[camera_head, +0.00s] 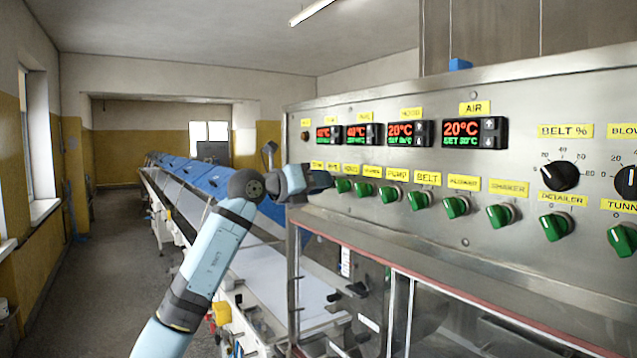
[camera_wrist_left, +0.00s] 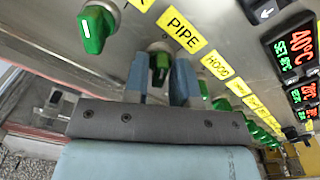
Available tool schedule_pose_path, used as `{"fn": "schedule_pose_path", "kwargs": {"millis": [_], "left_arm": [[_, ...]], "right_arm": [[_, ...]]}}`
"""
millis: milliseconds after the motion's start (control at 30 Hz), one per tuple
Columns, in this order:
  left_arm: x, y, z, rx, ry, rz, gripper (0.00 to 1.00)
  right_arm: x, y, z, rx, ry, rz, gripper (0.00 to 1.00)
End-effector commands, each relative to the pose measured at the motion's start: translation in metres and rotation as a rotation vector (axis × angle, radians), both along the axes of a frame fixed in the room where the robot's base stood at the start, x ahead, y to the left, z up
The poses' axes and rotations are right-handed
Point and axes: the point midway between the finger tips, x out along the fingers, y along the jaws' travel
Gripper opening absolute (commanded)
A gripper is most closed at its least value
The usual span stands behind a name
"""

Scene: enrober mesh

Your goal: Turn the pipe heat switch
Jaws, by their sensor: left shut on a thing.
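The pipe heat switch (camera_wrist_left: 160,64) is a green knob under the yellow PIPE label (camera_wrist_left: 181,31) in the left wrist view. My left gripper (camera_wrist_left: 162,78) is shut on this knob, with one blue-grey finger on each side of it. In the head view my left gripper (camera_head: 322,181) reaches the left end of the switch row and hides the knob it holds. My right gripper is not in view.
Another green switch (camera_wrist_left: 96,29) stands close beside the held one in the left wrist view. More green knobs (camera_head: 419,199) run to the right along the steel panel (camera_head: 560,90), below red and green temperature displays (camera_head: 408,134). A blue-covered conveyor (camera_head: 185,172) runs behind my arm.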

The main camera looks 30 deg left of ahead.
Motion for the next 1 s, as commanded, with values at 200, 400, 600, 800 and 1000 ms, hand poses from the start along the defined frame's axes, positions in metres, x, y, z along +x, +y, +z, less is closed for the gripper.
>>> {"fn": "schedule_pose_path", "kwargs": {"millis": [200, 400, 600, 800, 1000], "left_arm": [[0.000, 0.000, 0.000, -0.004, 0.001, 0.001, 0.01], [0.000, 0.000, 0.000, -0.003, 0.000, 0.001, 0.36], [0.000, 0.000, 0.000, -0.003, 0.000, 0.001, 0.38], [-0.007, 0.004, -0.001, -0.002, 0.000, 0.001, 0.38], [-0.041, 0.018, -0.004, 0.001, -0.001, 0.004, 0.38]], "right_arm": [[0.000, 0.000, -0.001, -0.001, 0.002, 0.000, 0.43], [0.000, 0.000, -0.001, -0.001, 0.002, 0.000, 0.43], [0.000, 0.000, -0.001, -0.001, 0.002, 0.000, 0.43], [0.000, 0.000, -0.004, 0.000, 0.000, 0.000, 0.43], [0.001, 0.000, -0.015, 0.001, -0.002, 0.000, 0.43]]}}
